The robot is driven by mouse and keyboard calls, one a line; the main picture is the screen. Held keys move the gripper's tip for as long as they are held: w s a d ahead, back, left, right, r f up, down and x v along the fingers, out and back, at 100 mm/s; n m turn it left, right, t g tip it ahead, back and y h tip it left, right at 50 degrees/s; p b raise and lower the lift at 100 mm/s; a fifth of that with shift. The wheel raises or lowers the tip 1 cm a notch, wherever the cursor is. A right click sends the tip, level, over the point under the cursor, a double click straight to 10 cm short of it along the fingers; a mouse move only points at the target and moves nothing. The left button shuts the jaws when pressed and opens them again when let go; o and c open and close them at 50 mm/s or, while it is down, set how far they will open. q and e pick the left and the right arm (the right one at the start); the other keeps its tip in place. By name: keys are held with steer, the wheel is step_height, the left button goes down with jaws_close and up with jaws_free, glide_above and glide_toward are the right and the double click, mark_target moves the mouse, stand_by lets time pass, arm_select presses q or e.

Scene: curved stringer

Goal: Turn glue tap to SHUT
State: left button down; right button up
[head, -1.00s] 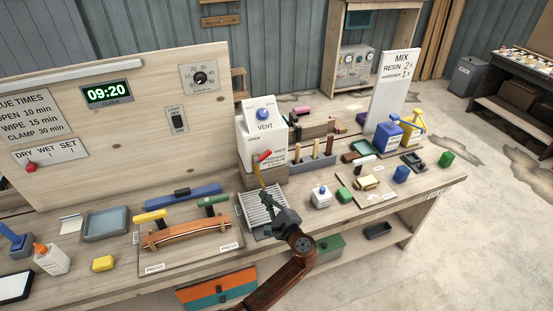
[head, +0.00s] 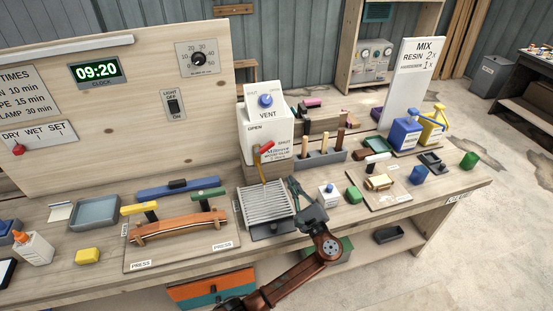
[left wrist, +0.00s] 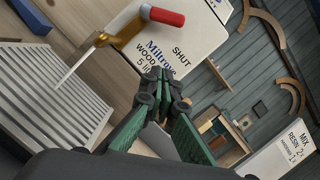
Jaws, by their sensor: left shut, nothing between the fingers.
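The glue tap (head: 264,150) has a red lever and a brass spout on the front of a white glue container (head: 262,112). OPEN is printed to its upper left and SHUT to its right. The lever tilts up and right in the head view. The red lever (left wrist: 165,16) also shows at the top of the left wrist view. A thin pale stream (left wrist: 80,66) runs from the spout to the grate. My left gripper (head: 293,187) is shut and empty, right of and below the tap, apart from it. My right gripper is not in view.
A ribbed drip grate (head: 266,203) lies below the tap. A rack of wooden-handled tools (head: 322,158) stands right of the container. A small white bottle (head: 327,196) and a green object (head: 354,193) stand close right of my gripper. A clamped orange strip (head: 180,226) is at left.

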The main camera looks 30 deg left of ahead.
mark_target(264, 147)
arm_select(q)
steer(key=w+a+r, duration=0.3)
steer(key=a+r, duration=0.2)
steer(key=a, duration=0.4)
steer(key=shift+w+a+r, duration=0.2)
steer(key=shift+w+a, duration=0.15)
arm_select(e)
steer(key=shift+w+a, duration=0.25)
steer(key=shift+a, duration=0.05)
arm_select(q)
steer(key=shift+r, duration=0.1)
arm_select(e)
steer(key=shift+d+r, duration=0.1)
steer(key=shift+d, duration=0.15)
